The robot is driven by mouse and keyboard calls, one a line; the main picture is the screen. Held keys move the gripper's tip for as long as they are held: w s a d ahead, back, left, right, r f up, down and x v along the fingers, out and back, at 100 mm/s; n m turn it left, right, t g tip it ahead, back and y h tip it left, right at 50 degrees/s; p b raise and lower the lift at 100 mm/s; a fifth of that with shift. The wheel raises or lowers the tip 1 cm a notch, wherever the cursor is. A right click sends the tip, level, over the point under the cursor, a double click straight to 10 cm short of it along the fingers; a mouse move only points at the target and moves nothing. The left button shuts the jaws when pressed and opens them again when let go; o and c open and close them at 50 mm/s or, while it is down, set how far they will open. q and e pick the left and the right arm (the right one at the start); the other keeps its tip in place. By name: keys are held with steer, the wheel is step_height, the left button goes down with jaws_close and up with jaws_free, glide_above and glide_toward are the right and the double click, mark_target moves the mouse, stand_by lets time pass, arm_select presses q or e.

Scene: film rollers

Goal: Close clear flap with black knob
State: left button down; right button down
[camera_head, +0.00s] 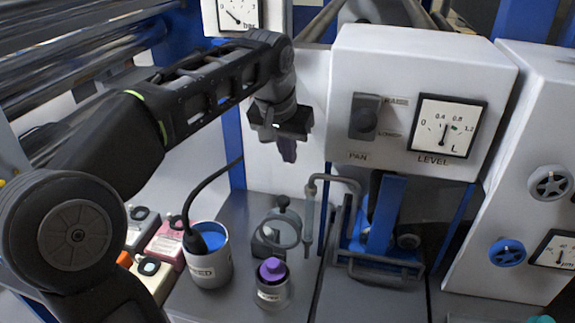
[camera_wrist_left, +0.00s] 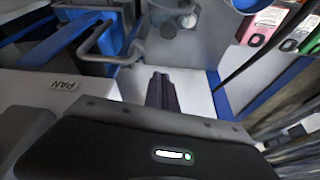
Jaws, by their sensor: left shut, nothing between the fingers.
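A round clear flap (camera_head: 284,229) with a small black knob (camera_head: 283,202) at its top stands on a dark block on the grey bench. It looks raised, but its exact tilt is hard to tell. My left gripper (camera_head: 288,155) is above and behind it, pointing down, apart from it. Its fingers (camera_wrist_left: 162,92) are closed together and empty in the left wrist view. Roundish grey parts near the top of that view may belong to the flap, but they are too blurred to tell. My right gripper is not in view.
A purple-capped jar (camera_head: 271,284) stands in front of the flap. A labelled can (camera_head: 208,262) with blue contents and a black hose is left of it. A bent pipe (camera_head: 310,210) stands close right, below the white PAN and LEVEL panel (camera_head: 395,70). Pink and white containers (camera_head: 165,245) are farther left.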

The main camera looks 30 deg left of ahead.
arm_select(q)
step_height(320, 180, down, 9)
steer(key=p, duration=0.1)
steer(key=shift+s+p, duration=0.3)
stand_by(0.5)
